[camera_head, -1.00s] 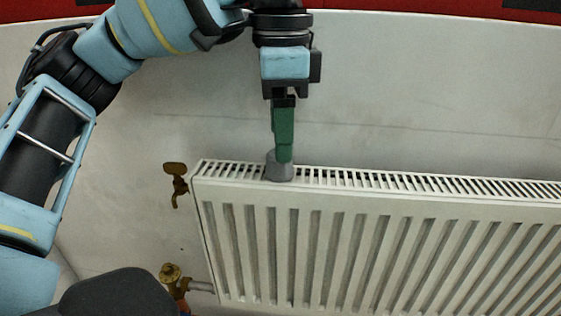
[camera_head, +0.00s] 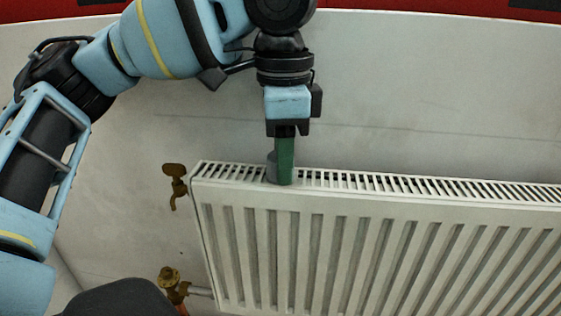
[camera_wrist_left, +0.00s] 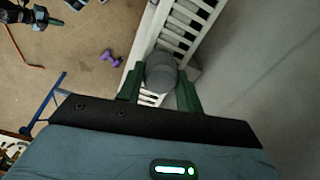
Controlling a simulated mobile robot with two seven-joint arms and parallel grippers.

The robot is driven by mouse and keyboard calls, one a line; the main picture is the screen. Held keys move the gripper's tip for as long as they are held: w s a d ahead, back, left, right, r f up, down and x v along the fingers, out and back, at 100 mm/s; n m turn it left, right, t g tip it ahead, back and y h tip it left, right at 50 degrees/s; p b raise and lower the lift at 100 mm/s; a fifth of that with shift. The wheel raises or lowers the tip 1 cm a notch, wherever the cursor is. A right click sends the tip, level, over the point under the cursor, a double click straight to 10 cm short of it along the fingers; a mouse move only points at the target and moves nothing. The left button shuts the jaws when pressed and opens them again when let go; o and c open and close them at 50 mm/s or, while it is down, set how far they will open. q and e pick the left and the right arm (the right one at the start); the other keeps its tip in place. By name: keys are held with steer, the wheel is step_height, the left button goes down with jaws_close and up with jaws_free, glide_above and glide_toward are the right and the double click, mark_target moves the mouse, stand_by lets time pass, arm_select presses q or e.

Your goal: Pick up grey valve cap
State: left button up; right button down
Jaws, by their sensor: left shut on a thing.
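The grey valve cap (camera_head: 271,166) stands on the top grille of the white radiator (camera_head: 370,215), near its left end. My left gripper (camera_head: 283,174) points straight down over it, and its green fingers hide most of the cap in the head view. In the left wrist view the round grey cap (camera_wrist_left: 161,72) lies between the two green fingertips (camera_wrist_left: 160,90), one on each side. The left gripper is shut on the cap.
A brass air-vent key or fitting (camera_head: 175,183) is at the radiator's upper left corner. A brass valve (camera_head: 171,282) with a pipe is at the lower left. The wall (camera_head: 420,90) stands behind. In the left wrist view a purple object (camera_wrist_left: 109,58) lies on the floor.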

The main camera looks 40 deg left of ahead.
arm_select(q)
steer(key=shift+r, duration=0.45)
step_height(320, 180, up, 3)
steer(key=shift+s+d+p, duration=0.15)
steer(key=shift+p, duration=0.25)
steer(key=s+d+r+p, duration=0.1)
steer(key=s+d, duration=0.9)
steer(key=s, duration=0.1)
steer(key=shift+s+d, duration=0.2)
steer(key=shift+s, duration=0.15)
